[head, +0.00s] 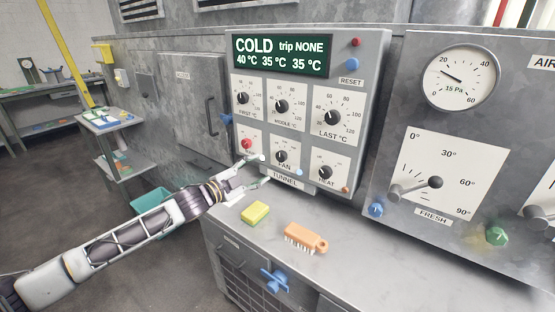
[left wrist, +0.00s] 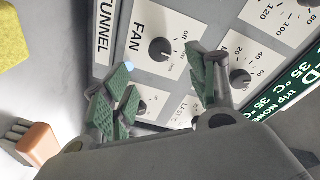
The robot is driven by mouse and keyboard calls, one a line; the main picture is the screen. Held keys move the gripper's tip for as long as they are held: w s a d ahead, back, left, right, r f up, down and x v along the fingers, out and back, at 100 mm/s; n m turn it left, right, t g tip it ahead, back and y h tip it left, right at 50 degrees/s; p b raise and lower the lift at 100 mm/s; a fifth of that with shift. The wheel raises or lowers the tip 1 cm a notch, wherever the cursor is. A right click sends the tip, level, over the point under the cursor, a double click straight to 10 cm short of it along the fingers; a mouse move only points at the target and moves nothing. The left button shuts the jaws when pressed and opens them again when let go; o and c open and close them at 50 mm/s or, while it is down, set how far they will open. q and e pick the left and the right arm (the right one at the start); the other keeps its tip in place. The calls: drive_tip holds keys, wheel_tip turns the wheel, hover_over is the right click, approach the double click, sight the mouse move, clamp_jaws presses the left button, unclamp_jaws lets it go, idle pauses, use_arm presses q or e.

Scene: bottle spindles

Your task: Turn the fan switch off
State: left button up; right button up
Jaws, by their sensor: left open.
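The fan switch (head: 281,156) is a round black knob on a white plate labelled FAN, low in the middle of the control panel (head: 382,90). It also shows in the left wrist view (left wrist: 160,49), with small labels beside it, one reading off; I cannot tell for sure where its pointer stands. My left gripper (head: 262,168) is in front of the panel's lower part, just left of and below the knob. In the left wrist view its green-padded fingers (left wrist: 162,88) are spread apart with nothing between them. The knob shows beyond the fingertips, apart from them.
Other knobs surround the fan switch, including HEAT (head: 326,172) and MIDDLE (head: 281,106). A red button (head: 246,144) is to its left. The display (head: 282,55) reads COLD, trip NONE. A yellow sponge (head: 255,212) and an orange brush (head: 305,238) lie on the ledge below.

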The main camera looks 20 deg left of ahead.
sight(279, 158)
use_arm(q)
drive_tip(key=shift+x, duration=4.55)
drive_tip(key=shift+w+d, duration=0.2)
drive_tip(key=shift+w, duration=0.4)
use_arm(e)
drive_tip(key=shift+s+d+f, duration=0.1)
drive_tip(key=shift+d+f, duration=0.1)
drive_tip(key=shift+f, duration=0.05)
